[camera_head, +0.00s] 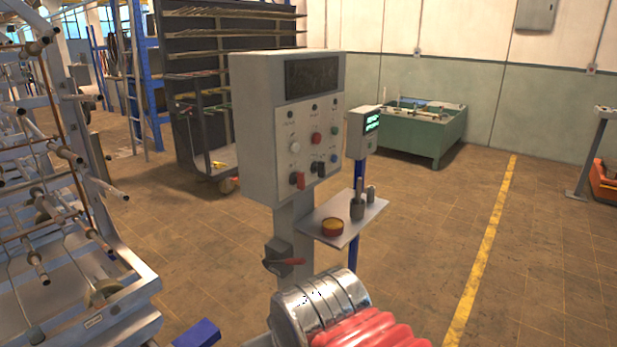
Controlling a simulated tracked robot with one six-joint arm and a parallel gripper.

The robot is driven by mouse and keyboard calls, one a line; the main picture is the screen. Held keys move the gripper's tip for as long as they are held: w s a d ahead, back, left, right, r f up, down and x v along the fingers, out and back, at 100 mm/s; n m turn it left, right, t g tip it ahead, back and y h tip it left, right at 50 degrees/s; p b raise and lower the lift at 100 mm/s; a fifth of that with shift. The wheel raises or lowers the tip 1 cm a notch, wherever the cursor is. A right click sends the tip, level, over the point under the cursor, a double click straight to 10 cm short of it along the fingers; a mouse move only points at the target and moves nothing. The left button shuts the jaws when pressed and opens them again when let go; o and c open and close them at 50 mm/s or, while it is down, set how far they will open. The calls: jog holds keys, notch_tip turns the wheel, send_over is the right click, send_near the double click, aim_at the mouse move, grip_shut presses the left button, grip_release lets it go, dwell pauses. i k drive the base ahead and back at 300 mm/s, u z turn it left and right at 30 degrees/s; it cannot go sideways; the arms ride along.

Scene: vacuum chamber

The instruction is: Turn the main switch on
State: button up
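A grey control cabinet (262,120) stands on a post in the middle of the view, with a dark display (312,76) at its top. Its front has several small knobs and buttons, including a red button (316,138). Low on that front are a red switch (297,180) and a black switch (317,165). A grey box with a red lever handle (287,262) is on the post below; the lever lies roughly level. No label shows which one is the main switch. My gripper is not in view.
A silver cylinder (318,305) with red bellows (370,332) fills the bottom centre. A metal rack (75,290) stands left.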

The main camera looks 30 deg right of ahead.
aim_at(298, 179)
jog(key=i, duration=0.85)
jog(key=u, duration=0.05)
